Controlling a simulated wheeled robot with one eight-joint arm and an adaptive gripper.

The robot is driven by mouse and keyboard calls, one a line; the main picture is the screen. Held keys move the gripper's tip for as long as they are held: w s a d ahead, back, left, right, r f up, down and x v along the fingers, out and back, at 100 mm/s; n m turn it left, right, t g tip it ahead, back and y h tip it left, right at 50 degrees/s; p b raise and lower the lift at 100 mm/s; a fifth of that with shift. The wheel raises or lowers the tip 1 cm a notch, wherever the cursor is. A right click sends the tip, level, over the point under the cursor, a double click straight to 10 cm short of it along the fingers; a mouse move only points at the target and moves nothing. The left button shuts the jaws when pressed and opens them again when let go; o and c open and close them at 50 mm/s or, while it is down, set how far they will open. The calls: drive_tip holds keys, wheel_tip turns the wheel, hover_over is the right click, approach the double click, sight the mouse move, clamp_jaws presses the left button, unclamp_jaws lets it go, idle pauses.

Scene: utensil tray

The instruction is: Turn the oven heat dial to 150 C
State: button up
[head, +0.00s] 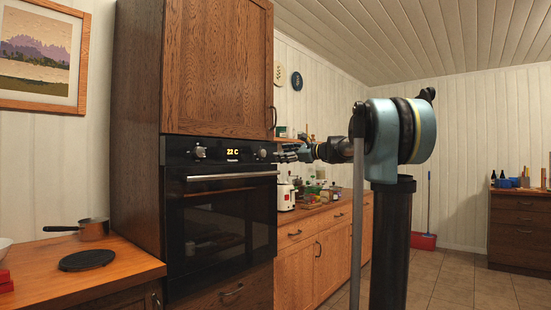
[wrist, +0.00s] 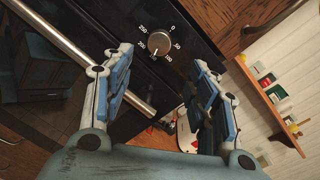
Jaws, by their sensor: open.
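The black oven (head: 220,225) is built into a wooden cabinet, and its display reads 22 C. A heat dial (wrist: 160,46) with a silver rim and dark face shows in the wrist view. Numbers from 0 to 250 ring it; some are small and blurred, and I cannot read its pointer surely. In the head view, a right knob (head: 262,154) and a left knob (head: 199,151) flank the display. My gripper (head: 281,154) is just right of the right knob. In the wrist view my gripper (wrist: 161,62) is open and empty, its blue-padded fingers apart on either side below the dial.
The oven's metal handle bar (head: 231,176) runs below the panel and crosses the wrist view diagonally. A counter (head: 310,209) with jars and a white appliance (head: 286,196) stands to the right. A saucepan (head: 94,229) sits on the left counter. Tiled floor is open at the right.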

drive_tip(key=shift+v, duration=1.1)
drive_tip(key=s+d+f+n+g+h, duration=0.2)
drive_tip(key=s+f+n+g+h, duration=0.6)
drive_tip(key=s+f, duration=1.65)
drive_tip(key=s+d+f+n+h, duration=0.3)
drive_tip(key=s+d+f+n, duration=0.2)
drive_tip(key=s+f, duration=0.6)
drive_tip(key=s+d+f+n+h, duration=0.3)
drive_tip(key=s+d+f, duration=0.7)
drive_tip(key=f, duration=0.7)
drive_tip(key=s+n, duration=0.1)
drive_tip(key=n, duration=0.1)
drive_tip(key=shift+n+h, duration=0.4)
drive_tip(key=shift+s+d, duration=0.1)
